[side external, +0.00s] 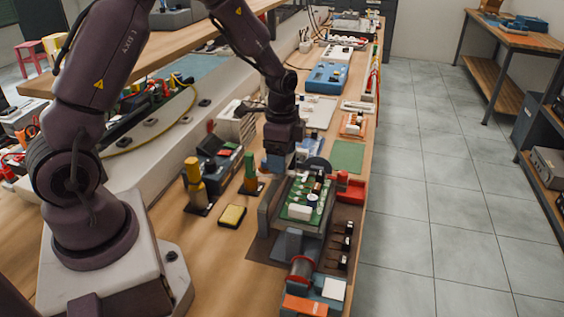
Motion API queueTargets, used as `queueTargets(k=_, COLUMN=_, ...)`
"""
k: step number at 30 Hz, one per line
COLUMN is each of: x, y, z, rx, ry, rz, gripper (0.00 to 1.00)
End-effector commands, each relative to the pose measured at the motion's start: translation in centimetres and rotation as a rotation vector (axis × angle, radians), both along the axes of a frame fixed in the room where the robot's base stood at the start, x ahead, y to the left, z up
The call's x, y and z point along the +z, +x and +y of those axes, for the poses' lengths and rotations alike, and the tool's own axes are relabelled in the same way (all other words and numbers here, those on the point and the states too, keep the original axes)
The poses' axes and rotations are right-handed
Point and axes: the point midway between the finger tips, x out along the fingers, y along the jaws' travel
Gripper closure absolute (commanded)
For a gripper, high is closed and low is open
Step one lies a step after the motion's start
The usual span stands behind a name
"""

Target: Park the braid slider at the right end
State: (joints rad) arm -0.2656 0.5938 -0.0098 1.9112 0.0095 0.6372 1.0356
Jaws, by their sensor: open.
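My gripper (280,166) points down at the far end of a green circuit board (304,198) held in a grey fixture. Its fingers are small and partly lost against the parts behind, but it is open, with nothing seen held in it. I cannot pick out the braid slider with certainty. Several small black pieces with light tips (347,243) stand in a row along the right side of a brown mat (262,250). A reddish spool (301,268) sits at the near end of the mat. Any track for a slider is too small to tell.
A yellow sponge-like pad (232,216), a yellow cylinder on a dark base (194,182) and a green-topped post (251,172) stand left of the board. A red block (351,188) is on its right. A green mat (348,156) lies beyond. The bench's right edge is close.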

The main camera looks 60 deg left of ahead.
Motion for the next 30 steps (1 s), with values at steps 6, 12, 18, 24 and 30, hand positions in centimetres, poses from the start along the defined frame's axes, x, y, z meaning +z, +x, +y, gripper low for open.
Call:
queueTargets(k=6, x=-2.2, y=0.0, z=0.0, rx=0.000, ry=0.000, rz=0.000, gripper=0.28)
queueTargets(k=12, x=-2.5, y=0.0, z=0.0, rx=0.000, ry=0.000, rz=0.000, gripper=0.28)
queueTargets(k=18, x=-2.4, y=0.0, z=0.0, rx=0.000, ry=0.000, rz=0.000, gripper=0.44)
queueTargets(k=24, x=-2.4, y=0.0, z=0.0, rx=0.000, ry=0.000, rz=0.000, gripper=0.90)
queueTargets(k=30, x=-2.4, y=0.8, z=0.7, rx=0.002, ry=0.001, rz=-0.004, gripper=0.96)
